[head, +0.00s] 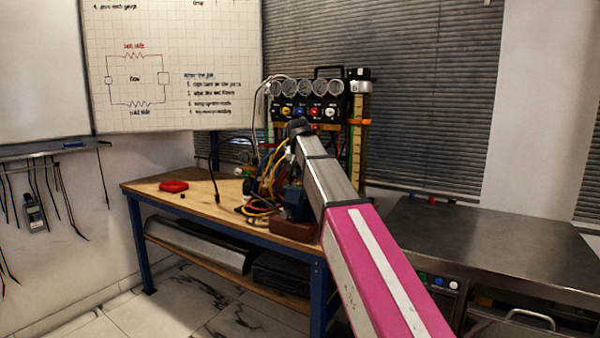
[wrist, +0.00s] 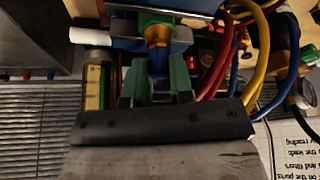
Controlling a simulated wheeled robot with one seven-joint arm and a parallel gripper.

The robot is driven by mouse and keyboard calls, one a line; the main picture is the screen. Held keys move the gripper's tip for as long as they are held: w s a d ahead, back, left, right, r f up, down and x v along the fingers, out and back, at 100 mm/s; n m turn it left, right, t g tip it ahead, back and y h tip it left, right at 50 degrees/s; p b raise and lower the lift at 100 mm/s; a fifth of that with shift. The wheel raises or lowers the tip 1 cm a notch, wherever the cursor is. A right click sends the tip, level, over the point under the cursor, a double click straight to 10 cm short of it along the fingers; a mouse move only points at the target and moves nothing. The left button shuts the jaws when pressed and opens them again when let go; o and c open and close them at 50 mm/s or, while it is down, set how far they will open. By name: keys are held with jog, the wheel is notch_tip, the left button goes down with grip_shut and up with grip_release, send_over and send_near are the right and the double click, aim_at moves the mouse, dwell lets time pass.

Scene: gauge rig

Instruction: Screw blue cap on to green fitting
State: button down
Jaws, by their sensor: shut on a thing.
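In the wrist view, the green fitting (wrist: 154,20) is at the top middle, with a brass-yellow part (wrist: 157,36) below it. The blue cap (wrist: 157,60) is directly below the brass part, in line with it. The cap appears to meet the brass part, but I cannot tell whether the threads are engaged. My gripper (wrist: 158,73) has its two dark green fingers on either side of the cap, shut on it. In the head view my arm hides the fitting, the cap and the fingers.
Red, yellow and blue hoses (wrist: 262,45) loop close to the right of my gripper in the wrist view. A gauge panel (head: 307,100) stands on the wooden bench (head: 205,205). A red object (head: 173,186) lies on the bench's left, where there is free room.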

jog(key=shift+d, duration=0.3)
jog(key=m+h, duration=0.1)
jog(key=m, duration=0.2)
jog(key=shift+w, duration=0.1)
jog(key=shift+m+g+h, duration=0.4)
jog(key=shift+m+h, duration=0.2)
jog(key=shift+m, duration=0.6)
jog(key=shift+m+h, duration=0.3)
jog(key=shift+m, duration=0.5)
jog(key=m+g, duration=0.2)
jog(key=m, duration=0.2)
jog(key=shift+m+h, duration=0.4)
